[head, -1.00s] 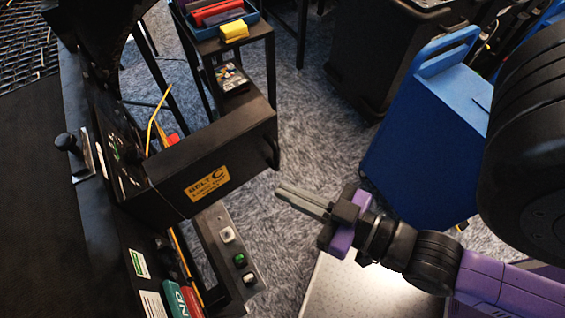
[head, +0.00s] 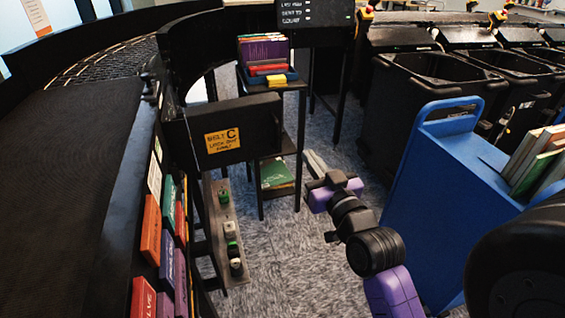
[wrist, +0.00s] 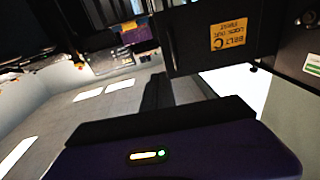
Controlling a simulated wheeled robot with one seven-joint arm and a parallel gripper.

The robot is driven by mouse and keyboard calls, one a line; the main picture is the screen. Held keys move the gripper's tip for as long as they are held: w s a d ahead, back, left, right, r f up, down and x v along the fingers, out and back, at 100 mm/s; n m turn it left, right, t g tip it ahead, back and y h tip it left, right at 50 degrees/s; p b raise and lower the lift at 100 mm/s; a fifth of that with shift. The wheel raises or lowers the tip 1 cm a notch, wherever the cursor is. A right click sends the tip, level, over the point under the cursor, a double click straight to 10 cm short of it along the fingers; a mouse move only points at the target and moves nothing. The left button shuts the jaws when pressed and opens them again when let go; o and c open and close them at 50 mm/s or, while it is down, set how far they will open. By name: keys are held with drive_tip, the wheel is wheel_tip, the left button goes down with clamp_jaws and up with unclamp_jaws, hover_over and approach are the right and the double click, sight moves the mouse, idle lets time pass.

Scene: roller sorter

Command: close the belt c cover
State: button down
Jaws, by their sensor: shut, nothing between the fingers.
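The belt C cover (head: 236,131) is a black panel with a yellow "BELT C" label. In the head view it stands swung out from the conveyor's side, reaching right over the aisle. It also shows in the wrist view (wrist: 190,45), with its label upside down. My gripper (head: 313,160) is right of the cover's free end and a little lower in the picture, apart from it. Its fingers are shut and empty. The opening behind the cover is mostly hidden by the panel.
A button panel (head: 229,235) is below the cover. A small shelf (head: 276,93) with books stands behind it. A blue cart (head: 435,190) with books is close on the right. Black bins (head: 425,75) line the back. Carpet is clear between the conveyor and cart.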

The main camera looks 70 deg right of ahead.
drive_tip(key=w+d+f+y+p, duration=0.1)
drive_tip(key=w+d+p, duration=0.1)
drive_tip(key=w+d, duration=0.6)
drive_tip(key=shift+w+d+f+n, duration=0.25)
drive_tip(key=shift+w+f+n, duration=0.05)
drive_tip(key=shift+w, duration=0.85)
